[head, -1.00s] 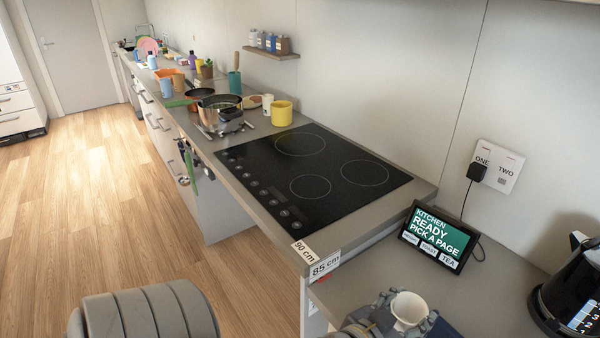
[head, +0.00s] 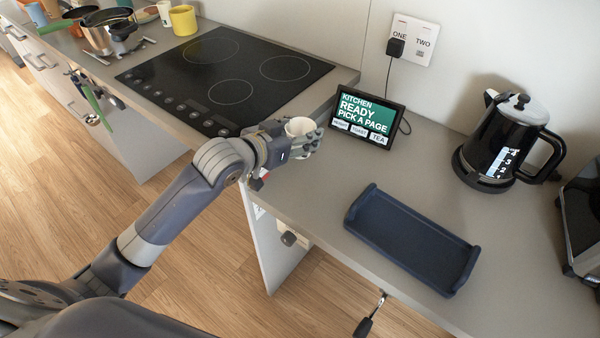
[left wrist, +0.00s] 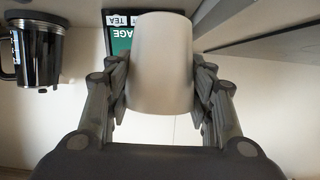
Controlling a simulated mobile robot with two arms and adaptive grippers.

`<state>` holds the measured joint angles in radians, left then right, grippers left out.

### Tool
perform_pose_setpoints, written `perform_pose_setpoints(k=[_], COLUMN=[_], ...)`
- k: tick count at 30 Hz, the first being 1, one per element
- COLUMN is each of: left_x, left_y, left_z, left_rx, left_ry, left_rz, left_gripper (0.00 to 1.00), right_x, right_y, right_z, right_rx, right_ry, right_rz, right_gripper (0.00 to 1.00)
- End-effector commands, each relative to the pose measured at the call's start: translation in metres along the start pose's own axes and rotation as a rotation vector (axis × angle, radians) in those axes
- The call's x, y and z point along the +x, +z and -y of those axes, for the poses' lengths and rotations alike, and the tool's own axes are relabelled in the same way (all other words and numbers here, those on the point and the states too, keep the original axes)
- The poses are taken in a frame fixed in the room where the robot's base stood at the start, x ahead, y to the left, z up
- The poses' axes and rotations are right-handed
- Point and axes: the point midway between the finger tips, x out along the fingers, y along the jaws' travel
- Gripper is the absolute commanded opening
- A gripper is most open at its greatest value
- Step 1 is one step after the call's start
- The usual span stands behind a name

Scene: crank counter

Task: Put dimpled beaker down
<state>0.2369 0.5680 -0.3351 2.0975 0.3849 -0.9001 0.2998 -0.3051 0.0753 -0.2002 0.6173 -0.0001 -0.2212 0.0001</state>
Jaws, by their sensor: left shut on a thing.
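My left gripper (head: 300,143) is shut on a white beaker (head: 299,127), near the front left corner of the lower counter, in front of the small screen. The beaker stays upright with its open rim facing up in the head view. In the left wrist view the beaker (left wrist: 161,62) fills the gap between the two fingers (left wrist: 162,90). I cannot tell whether the beaker's base touches the counter (head: 330,195). Dimples are not clear. My right gripper is not in view.
A dark blue tray (head: 410,238) lies on the lower counter to the right. A black kettle (head: 500,140) stands behind it. The kitchen screen (head: 365,118) stands beyond the gripper. The raised hob (head: 225,80) is to the left. Bare counter lies between gripper and tray.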

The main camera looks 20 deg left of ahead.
Motion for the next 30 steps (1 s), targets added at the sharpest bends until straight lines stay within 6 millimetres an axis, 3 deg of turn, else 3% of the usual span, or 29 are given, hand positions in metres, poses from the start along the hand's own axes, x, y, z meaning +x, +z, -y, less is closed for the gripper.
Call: perform_pose_setpoints(k=[6, 16, 30], left_x=[0.015, 0.03, 0.035], left_y=[0.039, 0.075, 0.085], left_z=[-0.001, -0.001, -0.001], left_rx=[-0.002, -0.003, -0.001], left_ry=[0.001, 0.0, 0.0], left_rz=[0.003, 0.003, 0.0], left_gripper=[0.21, 0.21, 0.21], right_x=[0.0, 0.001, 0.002], right_y=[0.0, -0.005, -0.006], right_z=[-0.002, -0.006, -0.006], right_rx=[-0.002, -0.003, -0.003], right_ry=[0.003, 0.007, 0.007], right_rz=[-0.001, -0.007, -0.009], right_gripper=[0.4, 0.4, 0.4])
